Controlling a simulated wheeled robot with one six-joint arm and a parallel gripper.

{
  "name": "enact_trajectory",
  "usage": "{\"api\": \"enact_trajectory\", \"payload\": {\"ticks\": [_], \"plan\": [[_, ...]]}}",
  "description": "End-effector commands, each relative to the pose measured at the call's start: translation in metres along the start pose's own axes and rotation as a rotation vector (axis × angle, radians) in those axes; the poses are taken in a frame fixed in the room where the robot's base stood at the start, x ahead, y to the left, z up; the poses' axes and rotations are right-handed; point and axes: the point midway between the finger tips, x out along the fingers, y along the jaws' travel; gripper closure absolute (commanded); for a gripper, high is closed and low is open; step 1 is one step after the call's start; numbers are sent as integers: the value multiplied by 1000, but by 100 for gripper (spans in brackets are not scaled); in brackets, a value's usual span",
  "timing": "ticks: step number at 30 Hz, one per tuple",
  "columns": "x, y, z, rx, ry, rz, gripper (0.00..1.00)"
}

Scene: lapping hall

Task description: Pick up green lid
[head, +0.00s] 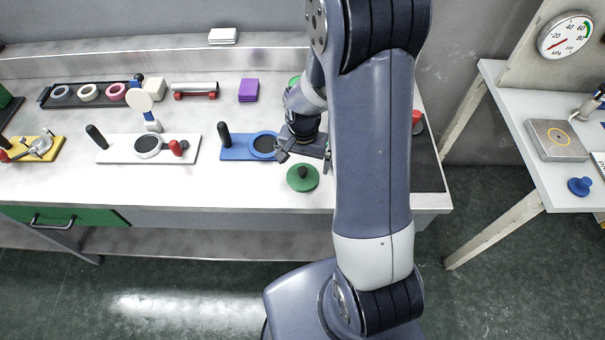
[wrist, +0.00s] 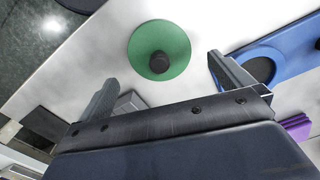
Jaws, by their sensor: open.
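The green lid (head: 303,178) is a round disc with a black knob on top. It lies on the white bench near the front edge, right of the blue board. In the wrist view the green lid (wrist: 176,50) shows ahead of my gripper, its knob between the lines of the two fingers. My gripper (head: 303,152) is open and empty, just behind and above the lid in the head view. Its two fingers show apart in the wrist view (wrist: 160,82). No contact with the lid shows.
The blue board (head: 233,153) with a black post and dark ring lies left of the lid. A white board (head: 120,156) with a red knob stands farther left. A purple block (head: 248,90) lies behind. The bench front left of the lid is clear.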

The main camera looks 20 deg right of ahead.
Motion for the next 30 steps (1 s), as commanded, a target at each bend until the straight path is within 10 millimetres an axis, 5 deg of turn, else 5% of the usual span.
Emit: {"api": "enact_trajectory", "payload": {"ticks": [10,21,30], "plan": [[39,1,2,-1,-4,2,0],[45,0,1,-1,0,0,1],[45,0,1,-1,-1,0,25]]}}
